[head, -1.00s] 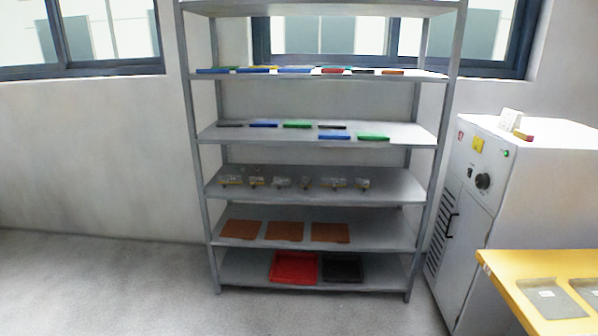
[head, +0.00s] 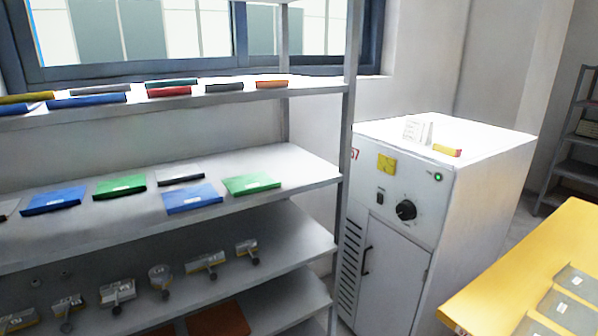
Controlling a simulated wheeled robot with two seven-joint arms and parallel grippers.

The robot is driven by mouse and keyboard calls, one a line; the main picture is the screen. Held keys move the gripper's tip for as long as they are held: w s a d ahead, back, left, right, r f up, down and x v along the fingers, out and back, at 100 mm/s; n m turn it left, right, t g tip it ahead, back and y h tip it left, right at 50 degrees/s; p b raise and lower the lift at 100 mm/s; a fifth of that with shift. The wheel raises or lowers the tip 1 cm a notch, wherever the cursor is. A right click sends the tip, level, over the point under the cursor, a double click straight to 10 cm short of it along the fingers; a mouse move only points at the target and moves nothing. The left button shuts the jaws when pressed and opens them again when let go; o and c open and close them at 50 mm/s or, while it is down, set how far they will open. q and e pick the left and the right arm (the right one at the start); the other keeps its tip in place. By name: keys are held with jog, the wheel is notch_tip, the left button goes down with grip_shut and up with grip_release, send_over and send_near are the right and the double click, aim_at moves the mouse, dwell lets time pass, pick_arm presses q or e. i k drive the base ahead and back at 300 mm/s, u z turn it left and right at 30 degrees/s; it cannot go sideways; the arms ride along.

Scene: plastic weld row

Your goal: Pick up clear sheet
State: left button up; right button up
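No sheet stands out as surely clear. Flat grey sheets with small white labels lie on the yellow table at the lower right of the head view: one far sheet (head: 578,282), one nearer sheet (head: 567,311) and one cut by the bottom edge (head: 528,327). I cannot tell whether they are see-through. Coloured sheets lie on the shelf, among them a blue sheet (head: 192,197), a green sheet (head: 251,185) and a dark sheet (head: 180,176). Neither of my grippers is in view.
The grey metal shelf rack (head: 300,167) fills the left side, with several small metal tools on a lower board. A white cabinet (head: 400,255) with a black knob stands between the rack and the yellow table (head: 520,262). Another rack (head: 580,150) stands at the far right.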

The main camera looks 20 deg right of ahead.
aim_at(577, 318)
jog(key=z, duration=1.15)
jog(key=i, duration=1.6)
jog(key=z, duration=1)
